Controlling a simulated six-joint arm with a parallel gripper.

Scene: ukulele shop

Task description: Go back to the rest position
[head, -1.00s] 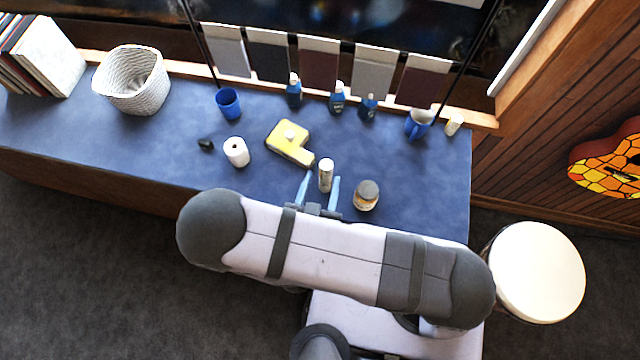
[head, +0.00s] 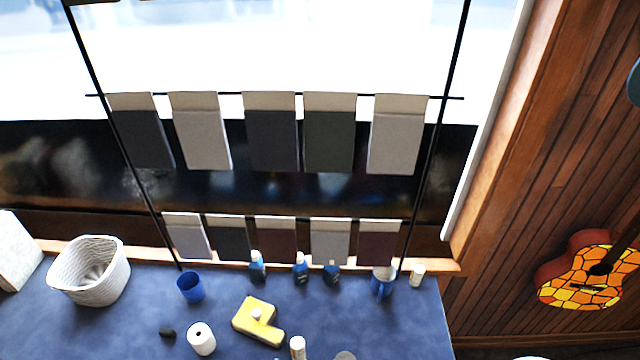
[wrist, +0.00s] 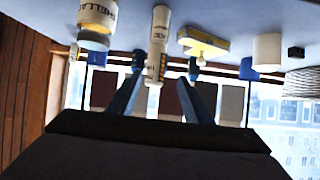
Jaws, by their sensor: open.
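My gripper (wrist: 162,88) shows in the wrist view with its two blue fingers apart and nothing between them. The wrist picture is upside down, with the tabletop along its upper edge. A white labelled tube (wrist: 158,42) stands beyond the fingertips, apart from them. A jar with a white label (wrist: 97,16) is to its left. My gripper and arm are out of the head view, where the tube (head: 298,347) shows at the lower edge.
The blue table (head: 90,325) holds a yellow block-like object (head: 258,321), a white roll (head: 201,338), a small dark object (head: 167,332), a blue cup (head: 190,287), a blue mug (head: 382,282), several blue bottles (head: 300,269) and a white basket (head: 90,271). Hanging cloths (head: 331,241) are behind.

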